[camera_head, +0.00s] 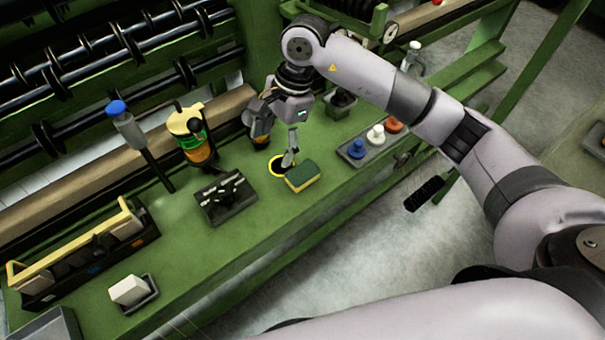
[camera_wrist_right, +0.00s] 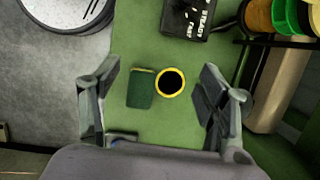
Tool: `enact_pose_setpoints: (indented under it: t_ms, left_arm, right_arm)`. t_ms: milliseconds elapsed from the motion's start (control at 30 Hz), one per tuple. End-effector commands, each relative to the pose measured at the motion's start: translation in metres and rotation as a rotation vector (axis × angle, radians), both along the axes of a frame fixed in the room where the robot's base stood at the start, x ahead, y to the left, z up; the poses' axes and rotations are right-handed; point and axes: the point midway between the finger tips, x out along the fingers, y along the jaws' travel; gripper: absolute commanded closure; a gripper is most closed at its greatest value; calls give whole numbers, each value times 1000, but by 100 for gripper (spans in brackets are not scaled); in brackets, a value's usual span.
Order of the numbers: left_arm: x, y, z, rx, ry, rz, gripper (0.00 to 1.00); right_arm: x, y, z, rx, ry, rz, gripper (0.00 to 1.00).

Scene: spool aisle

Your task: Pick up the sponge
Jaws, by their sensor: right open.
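The sponge (camera_head: 303,177), green on top with a yellow side, lies flat on the green bench near its front edge. It also shows in the right wrist view (camera_wrist_right: 141,90), left of a yellow ring with a black middle (camera_wrist_right: 171,83). My right gripper (camera_head: 290,158) points down just behind the sponge in the head view. In the right wrist view my right gripper (camera_wrist_right: 160,72) is open, its fingers spread wide on either side of the sponge and ring. Nothing is held between them. My left gripper is not in view.
A black block with levers (camera_head: 226,196) and an orange container (camera_head: 192,137) stand to the left. A tray with several coloured knobs (camera_head: 373,142) is to the right. A white block (camera_head: 129,290) sits front left. Spool racks line the back.

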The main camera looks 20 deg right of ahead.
Motion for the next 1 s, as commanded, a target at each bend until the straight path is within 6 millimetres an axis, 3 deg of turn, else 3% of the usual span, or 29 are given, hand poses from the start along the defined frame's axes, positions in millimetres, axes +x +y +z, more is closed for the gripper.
enact_pose_setpoints:
  t_ms: [33,100,233,367,800,1000]
  left_arm:
    - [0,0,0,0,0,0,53]
    - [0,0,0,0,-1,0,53]
    - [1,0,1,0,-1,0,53]
    - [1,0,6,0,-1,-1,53]
    - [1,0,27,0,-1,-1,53]
    - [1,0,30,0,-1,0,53]
  right_arm:
    - [9,-24,4,-100,-22,8,31]
    - [15,-49,9,-206,-35,14,31]
    - [19,-71,12,-300,-40,15,31]
    - [18,-74,-4,-314,-34,16,31]
    - [18,-72,-93,-307,-35,15,31]
    - [19,-72,-108,-307,-38,16,31]
